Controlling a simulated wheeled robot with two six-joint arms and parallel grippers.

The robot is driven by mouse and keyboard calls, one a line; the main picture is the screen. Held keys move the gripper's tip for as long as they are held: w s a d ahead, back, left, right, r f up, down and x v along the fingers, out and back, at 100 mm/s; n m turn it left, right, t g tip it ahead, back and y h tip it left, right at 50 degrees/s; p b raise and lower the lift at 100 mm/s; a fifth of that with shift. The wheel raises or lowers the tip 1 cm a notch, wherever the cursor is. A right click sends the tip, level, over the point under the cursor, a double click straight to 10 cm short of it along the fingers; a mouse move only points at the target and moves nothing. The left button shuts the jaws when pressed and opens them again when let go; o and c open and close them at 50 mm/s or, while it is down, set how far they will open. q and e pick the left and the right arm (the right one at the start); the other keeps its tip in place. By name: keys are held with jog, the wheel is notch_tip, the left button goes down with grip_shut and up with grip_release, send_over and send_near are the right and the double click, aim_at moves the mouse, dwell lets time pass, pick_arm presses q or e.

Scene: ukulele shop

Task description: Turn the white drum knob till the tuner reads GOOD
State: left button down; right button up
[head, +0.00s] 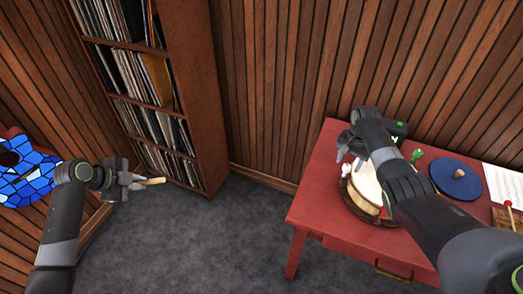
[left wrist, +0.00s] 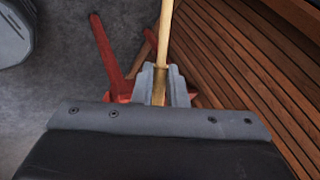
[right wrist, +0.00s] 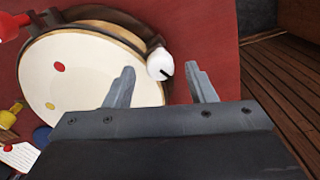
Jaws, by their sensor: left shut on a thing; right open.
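The drum (head: 362,186) lies on the red table, its pale skin facing up; it also shows in the right wrist view (right wrist: 75,85). The white knob (right wrist: 160,65) sits at the drum's rim, with a dark line on it. My right gripper (right wrist: 162,84) is open, its fingers on either side of the knob's near side with gaps visible; contact cannot be told. In the head view my right arm partly covers the drum. The tuner (head: 398,129) is a dark box with a small green display too small to read. My left gripper (head: 138,183) is shut on a wooden stick (left wrist: 165,30), away from the table.
The red table (head: 318,190) also holds a green knob (head: 417,155), a blue disc (head: 455,180), a paper sheet (head: 503,182) and a red-headed mallet (head: 508,205). A record shelf (head: 205,90) and a blue mosaic ukulele (head: 25,170) stand left. The floor between is clear.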

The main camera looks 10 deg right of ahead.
pick_arm(q)
jog(key=shift+f, duration=0.1)
pick_arm(e)
jog(key=shift+f, duration=0.9)
jog(key=shift+c, duration=0.4)
jog(key=c, duration=0.9)
pick_arm(q)
jog(key=shift+r, duration=0.25)
pick_arm(e)
jog(key=n, duration=0.2)
jog(key=shift+n, duration=0.3)
pick_arm(q)
jog(key=shift+r+p, duration=0.15)
jog(key=shift+p, duration=0.2)
pick_arm(e)
jog(key=shift+n, duration=1.5)
